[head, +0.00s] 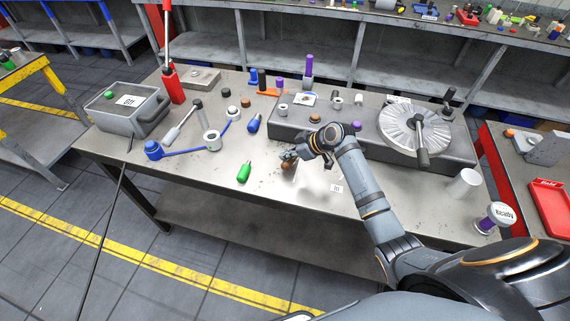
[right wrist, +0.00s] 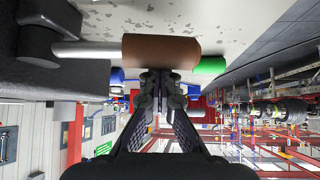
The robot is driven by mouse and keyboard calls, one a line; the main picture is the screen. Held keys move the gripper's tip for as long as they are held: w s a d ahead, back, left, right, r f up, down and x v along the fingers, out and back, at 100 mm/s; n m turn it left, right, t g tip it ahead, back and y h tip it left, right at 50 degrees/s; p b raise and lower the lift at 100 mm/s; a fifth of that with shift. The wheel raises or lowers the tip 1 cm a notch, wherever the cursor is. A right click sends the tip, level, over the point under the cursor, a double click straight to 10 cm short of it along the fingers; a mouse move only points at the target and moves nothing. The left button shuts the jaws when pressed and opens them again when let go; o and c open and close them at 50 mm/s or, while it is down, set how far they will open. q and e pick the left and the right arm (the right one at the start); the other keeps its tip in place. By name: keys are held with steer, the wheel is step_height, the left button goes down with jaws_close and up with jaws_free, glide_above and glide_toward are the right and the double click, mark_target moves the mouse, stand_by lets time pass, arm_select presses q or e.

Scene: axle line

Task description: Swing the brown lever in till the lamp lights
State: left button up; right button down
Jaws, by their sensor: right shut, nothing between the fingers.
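The brown lever's thick brown grip (right wrist: 160,50) fills the upper middle of the right wrist view. Its metal rod (right wrist: 85,50) runs left into a dark block. In the head view a small part of the brown grip (head: 287,166) shows just below my right gripper (head: 290,155), at the front of the grey fixture. In the right wrist view my right gripper (right wrist: 157,85) is shut and empty, its fingertips right up against the grip's edge; I cannot tell if they touch. My left gripper is not in view. I cannot make out a lit lamp.
The grey fixture (head: 350,130) carries a ribbed disc (head: 413,127) with a crank. A green cylinder (head: 244,173) lies left of my gripper. A blue-ended wrench (head: 185,152), grey bin (head: 128,120) and red lever post (head: 173,85) stand left. A white cup (head: 463,183) is right.

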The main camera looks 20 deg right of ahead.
mark_target(292, 162)
steer(key=s+d+n+b, duration=0.1)
steer(key=s+d+n+g+y+b, duration=0.1)
steer(key=s, duration=0.1)
steer(key=shift+d+f+n, duration=0.15)
steer(key=shift+d+n, duration=0.05)
steer(key=shift+n, duration=0.1)
steer(key=shift+s+d+f+n+g+y+b, duration=0.15)
steer(key=shift+d+n+g+y+b, duration=0.1)
steer(key=shift+d+n+g+b, duration=0.3)
steer(key=shift+s+d+n+g+y+b, duration=0.1)
steer(key=shift+d+n+g+y+b, duration=0.15)
steer(key=shift+d+n+g+b, duration=0.25)
steer(key=shift+s+d+n+g+b, duration=0.1)
steer(key=shift+s+n+g+b, duration=0.15)
steer(key=shift+n+b, duration=0.2)
steer(key=shift+s+d, duration=0.1)
steer(key=shift+d, duration=0.2)
arm_select(q)
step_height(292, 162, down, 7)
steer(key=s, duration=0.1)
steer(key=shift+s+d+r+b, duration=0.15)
steer(key=shift+b, duration=0.25)
arm_select(e)
steer(key=shift+s+d+n, duration=0.25)
steer(key=shift+d+n, duration=0.05)
steer(key=shift+d, duration=0.4)
steer(key=shift+r, duration=0.25)
